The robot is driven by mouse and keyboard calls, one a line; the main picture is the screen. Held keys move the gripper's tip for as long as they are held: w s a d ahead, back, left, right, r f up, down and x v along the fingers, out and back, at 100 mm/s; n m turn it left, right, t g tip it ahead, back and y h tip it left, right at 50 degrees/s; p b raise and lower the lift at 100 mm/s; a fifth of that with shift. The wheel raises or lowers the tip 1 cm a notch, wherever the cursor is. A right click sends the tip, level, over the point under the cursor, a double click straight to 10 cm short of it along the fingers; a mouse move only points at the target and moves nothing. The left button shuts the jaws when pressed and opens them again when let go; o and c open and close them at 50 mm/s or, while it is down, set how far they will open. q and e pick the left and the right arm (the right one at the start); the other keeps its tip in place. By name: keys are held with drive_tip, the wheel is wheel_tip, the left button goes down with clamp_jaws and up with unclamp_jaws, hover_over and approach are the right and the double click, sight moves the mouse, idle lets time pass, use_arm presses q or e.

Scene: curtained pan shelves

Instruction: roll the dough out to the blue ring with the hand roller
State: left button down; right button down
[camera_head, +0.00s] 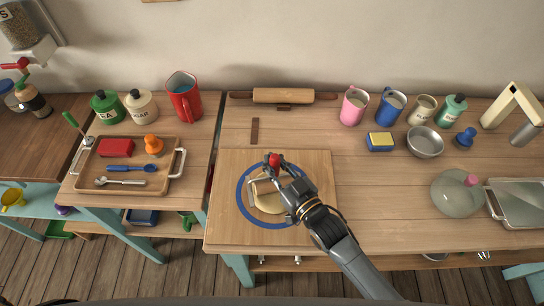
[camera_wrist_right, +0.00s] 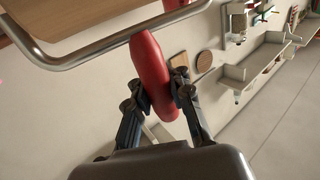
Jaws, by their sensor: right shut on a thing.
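The dough (camera_head: 268,203) is a pale flat piece on the wooden board (camera_head: 232,166). It lies inside the blue ring (camera_head: 241,209), with board showing between parts of its edge and the ring. My right gripper (camera_head: 275,176) is over the dough from the lower right and hides part of it. It is shut on the red handle of the hand roller (camera_head: 274,159). The red handle (camera_wrist_right: 151,70) also shows between the two fingers in the right wrist view, with the roller's metal frame (camera_wrist_right: 100,52) beyond it. My left gripper is not in view.
A rolling pin (camera_head: 283,96) lies at the back of the table. Cups, a yellow-and-blue sponge (camera_head: 380,141), a metal bowl (camera_head: 425,141) and a glass dome (camera_head: 457,195) stand to the right. A tray (camera_head: 130,157) and red jug (camera_head: 184,97) are at left. Table right of the board is clear.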

drive_tip(key=shift+f, duration=0.15)
drive_tip(key=s+p, duration=0.1)
drive_tip(key=s, duration=0.2)
drive_tip(key=shift+s+d+p, duration=0.25)
drive_tip(key=shift+d+p, duration=0.1)
drive_tip(key=shift+w, duration=0.1)
drive_tip(key=shift+s+d, duration=0.1)
drive_tip(key=shift+s, duration=0.4)
drive_tip(key=shift+w+a, duration=0.2)
drive_tip(key=shift+w, duration=0.7)
drive_tip(key=shift+w+a, duration=0.2)
drive_tip(key=shift+w, duration=0.7)
